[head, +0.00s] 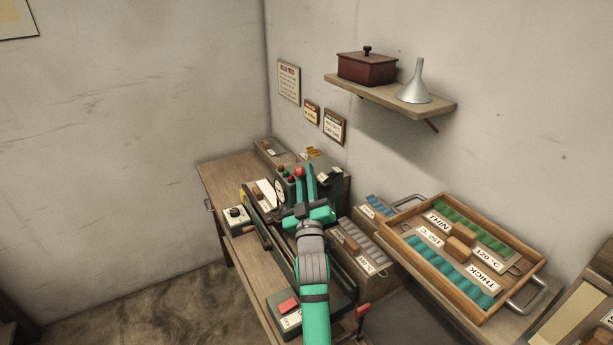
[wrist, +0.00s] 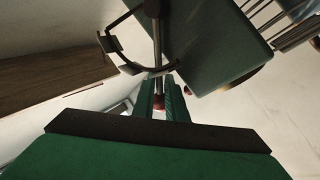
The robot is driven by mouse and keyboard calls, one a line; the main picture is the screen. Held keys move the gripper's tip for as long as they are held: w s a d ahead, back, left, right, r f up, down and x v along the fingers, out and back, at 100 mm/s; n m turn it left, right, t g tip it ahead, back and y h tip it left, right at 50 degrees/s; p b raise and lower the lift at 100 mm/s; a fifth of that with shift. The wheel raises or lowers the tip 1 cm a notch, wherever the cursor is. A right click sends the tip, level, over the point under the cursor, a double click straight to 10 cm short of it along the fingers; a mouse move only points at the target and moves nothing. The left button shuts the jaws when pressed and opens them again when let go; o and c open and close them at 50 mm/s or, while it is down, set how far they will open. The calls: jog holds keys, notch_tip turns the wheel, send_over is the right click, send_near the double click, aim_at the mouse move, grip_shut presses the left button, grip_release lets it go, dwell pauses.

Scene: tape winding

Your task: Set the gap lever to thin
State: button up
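A lever with a red ball knob (head: 299,172) stands at the green machine at the back of the bench; I cannot read thin or thick marks beside it. In the wrist view its metal rod (wrist: 157,45) runs down to the red knob (wrist: 158,102), which shows between my fingers. My gripper (head: 304,182) reaches over the machine, its two green fingers apart at the knob. Whether they touch it I cannot tell. The lever's base is partly hidden behind my gripper. Another red-handled lever (head: 362,311) is at the bench's front right.
A wooden tray (head: 455,308) with THIN and THICK labels stands right of the bench. Grey slotted boxes (head: 362,262) stand close to my arm's right. A small box with a black knob (head: 236,218) is at left. A shelf (head: 392,97) with a red box and funnel hangs above.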

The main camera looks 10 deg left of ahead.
jog(key=o, duration=0.3)
jog(key=shift+s+a, duration=0.1)
jog(key=shift+a, duration=0.35)
jog(key=shift+d, duration=0.35)
jog(key=v, duration=1)
jog(key=shift+s+f, duration=0.15)
jog(key=shift+s, duration=0.1)
